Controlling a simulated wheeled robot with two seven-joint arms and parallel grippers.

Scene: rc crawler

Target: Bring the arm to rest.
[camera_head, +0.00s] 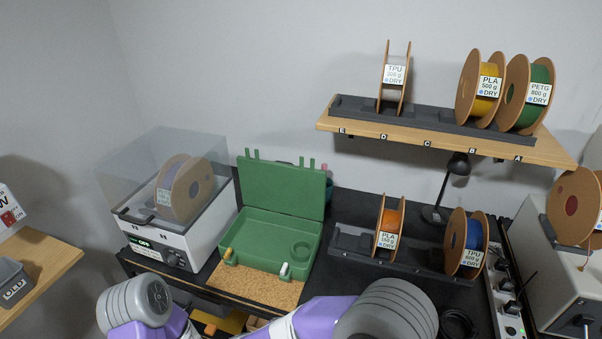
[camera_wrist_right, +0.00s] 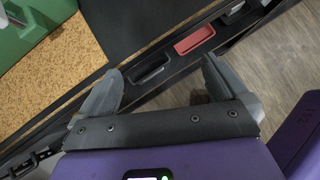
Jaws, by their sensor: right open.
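My right gripper (camera_wrist_right: 162,68) is open in the right wrist view, with nothing between its two grey fingers. It is over the front edge of the dark bench, with the cork mat (camera_wrist_right: 45,70) to its left and the floor (camera_wrist_right: 270,60) to its right. My right arm (camera_head: 385,315) shows at the bottom of the head view, as a purple link and a grey joint. My left arm (camera_head: 135,305) shows at the bottom left. Neither gripper shows in the head view, and the left one is in no view.
An open green case (camera_head: 270,228) stands on the bench behind the cork mat (camera_head: 250,285). A dryer box (camera_head: 170,240) with a spool inside is left of it. Spools stand on a bench rack (camera_head: 350,240) and a wall shelf (camera_head: 430,132). A power strip (camera_head: 505,300) lies at right.

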